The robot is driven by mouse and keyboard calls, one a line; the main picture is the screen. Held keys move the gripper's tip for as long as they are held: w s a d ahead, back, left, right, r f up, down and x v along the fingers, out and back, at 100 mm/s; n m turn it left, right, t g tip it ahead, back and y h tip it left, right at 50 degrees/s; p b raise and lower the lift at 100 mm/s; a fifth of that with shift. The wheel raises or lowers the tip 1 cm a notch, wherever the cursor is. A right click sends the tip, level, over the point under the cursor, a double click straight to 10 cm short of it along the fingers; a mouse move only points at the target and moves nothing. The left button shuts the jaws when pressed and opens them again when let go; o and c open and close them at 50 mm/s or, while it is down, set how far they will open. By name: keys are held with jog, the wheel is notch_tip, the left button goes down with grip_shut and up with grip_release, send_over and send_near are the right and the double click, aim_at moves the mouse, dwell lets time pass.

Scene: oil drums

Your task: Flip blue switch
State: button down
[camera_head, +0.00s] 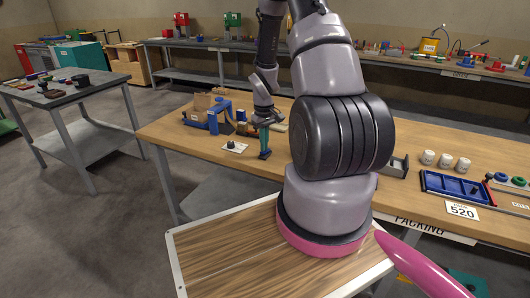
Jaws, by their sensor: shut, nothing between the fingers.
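My gripper (265,153) hangs over the left part of the wooden workbench, its narrow teal and dark end pointing down close to the bench top. Its fingers are shut with nothing between them. A small white plate with a dark knob (234,147) lies on the bench just left of my gripper, apart from it. A blue device (214,118) stands behind the plate, to the left of my gripper. I cannot tell for sure which of these is the blue switch; the parts are small, and my arm covers the middle of the bench.
The workbench (175,133) carries a brown box behind the blue device. A grey table (75,95) stands at left. Bare bench lies left of the plate.

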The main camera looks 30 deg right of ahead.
jog(key=shift+f, duration=0.25)
jog(key=shift+r, duration=3.5)
